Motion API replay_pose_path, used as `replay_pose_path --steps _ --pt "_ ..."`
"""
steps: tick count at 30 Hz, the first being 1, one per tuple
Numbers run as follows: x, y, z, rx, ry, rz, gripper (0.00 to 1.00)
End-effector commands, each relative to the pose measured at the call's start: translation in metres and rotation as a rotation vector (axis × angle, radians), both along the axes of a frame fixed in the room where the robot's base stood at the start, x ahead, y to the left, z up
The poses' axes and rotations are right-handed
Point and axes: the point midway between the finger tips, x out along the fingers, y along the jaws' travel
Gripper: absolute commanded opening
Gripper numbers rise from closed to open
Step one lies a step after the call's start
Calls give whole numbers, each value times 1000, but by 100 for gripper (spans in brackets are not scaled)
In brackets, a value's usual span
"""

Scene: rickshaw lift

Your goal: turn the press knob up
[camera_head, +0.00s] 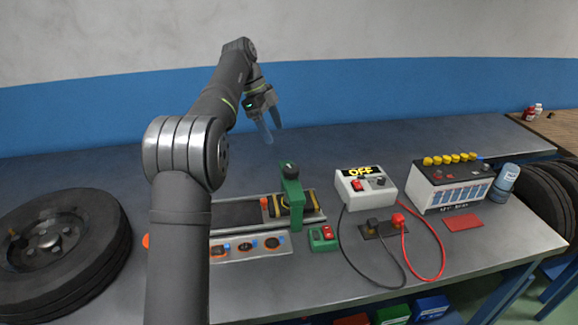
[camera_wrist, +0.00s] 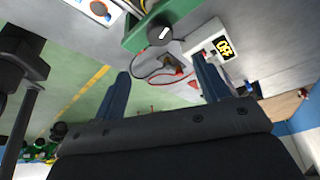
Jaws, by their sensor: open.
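The press is a green upright frame (camera_head: 294,205) standing over a dark conveyor-like bed on the bench. Its black knob (camera_head: 289,170) sits on top of the frame. In the wrist view the knob (camera_wrist: 159,35) shows a light mark on its face, beside the green frame (camera_wrist: 175,10). My gripper (camera_head: 268,128) is open and empty, above and behind the press in the head view, apart from the knob. In the wrist view its two blue-grey fingers (camera_wrist: 162,88) are spread wide, with the knob beyond them. The knob's exact setting is too small to tell.
A white box reading OFF (camera_head: 350,190) stands right of the press, with black and red cables in front. A battery (camera_head: 450,190) and spray can (camera_head: 504,182) are further right. A green switch box (camera_head: 322,240) is near the press. A tyre (camera_head: 62,250) lies left. The bench behind is clear.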

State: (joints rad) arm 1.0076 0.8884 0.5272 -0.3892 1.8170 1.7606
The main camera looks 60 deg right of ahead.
Motion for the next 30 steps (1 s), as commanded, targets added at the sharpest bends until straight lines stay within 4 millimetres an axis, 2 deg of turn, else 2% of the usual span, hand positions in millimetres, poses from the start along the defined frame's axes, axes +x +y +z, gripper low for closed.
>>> replay_pose_path --steps 12,16,22,30 --pt "-32 -9 -80 2 3 -2 68" --pt "-40 -12 -101 1 1 -1 68" --pt "-47 -14 -118 1 1 0 68" --pt "-48 -14 -121 -2 1 -1 68"
